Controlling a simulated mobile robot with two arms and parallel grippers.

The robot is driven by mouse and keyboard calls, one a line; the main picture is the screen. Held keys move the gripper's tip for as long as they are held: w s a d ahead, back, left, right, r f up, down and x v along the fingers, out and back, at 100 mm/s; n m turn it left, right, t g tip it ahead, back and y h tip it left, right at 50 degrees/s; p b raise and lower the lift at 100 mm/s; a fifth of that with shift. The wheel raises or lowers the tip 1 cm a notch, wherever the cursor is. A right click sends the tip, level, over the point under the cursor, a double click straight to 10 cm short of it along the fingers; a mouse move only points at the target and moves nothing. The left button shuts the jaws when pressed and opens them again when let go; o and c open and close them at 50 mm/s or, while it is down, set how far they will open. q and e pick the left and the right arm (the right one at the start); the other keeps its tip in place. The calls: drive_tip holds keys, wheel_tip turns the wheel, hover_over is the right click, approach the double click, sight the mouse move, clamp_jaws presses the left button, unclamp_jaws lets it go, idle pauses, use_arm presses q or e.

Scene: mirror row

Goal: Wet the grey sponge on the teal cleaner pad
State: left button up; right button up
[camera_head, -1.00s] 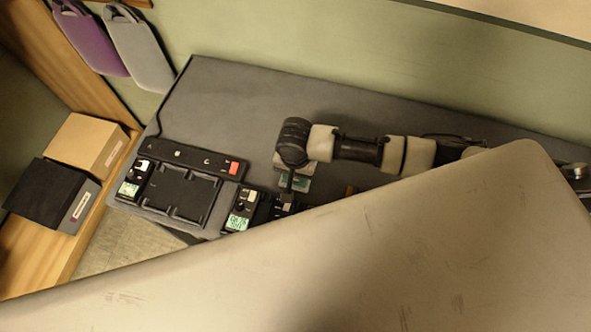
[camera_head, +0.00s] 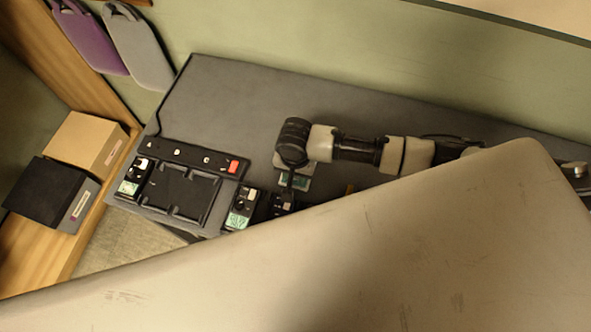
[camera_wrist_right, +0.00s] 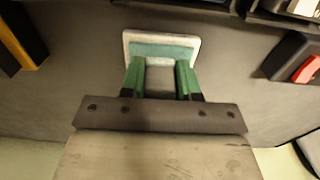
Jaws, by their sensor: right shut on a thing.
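The teal cleaner pad (camera_wrist_right: 178,51) has a pale rim and lies on the dark grey table; in the head view it shows partly behind my right arm (camera_head: 296,182). My right gripper (camera_wrist_right: 161,80), with green fingers, is over the pad's near edge. It is shut on the grey sponge (camera_wrist_right: 160,80), a small grey block between the fingers. I cannot tell whether the sponge touches the pad. In the head view my right gripper (camera_head: 288,187) points down, and the sponge is hidden there. My left gripper is not in view.
A black tray (camera_head: 180,193) and a strip with a red button (camera_head: 234,167) lie left of the gripper. Small black devices with green displays (camera_head: 237,221) stand close by. The table's back part (camera_head: 240,95) is clear. The head view's lower right is blocked.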

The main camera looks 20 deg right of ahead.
drive_tip(key=shift+s+f+p, duration=0.15)
drive_tip(key=shift+f+p, duration=0.05)
drive_tip(key=shift+p, duration=0.2)
idle(1.5)
drive_tip(key=shift+r, duration=0.1)
wheel_tip(320, 180, up, 7)
drive_tip(key=p, duration=0.9)
drive_tip(key=shift+r, duration=0.1)
idle(0.6)
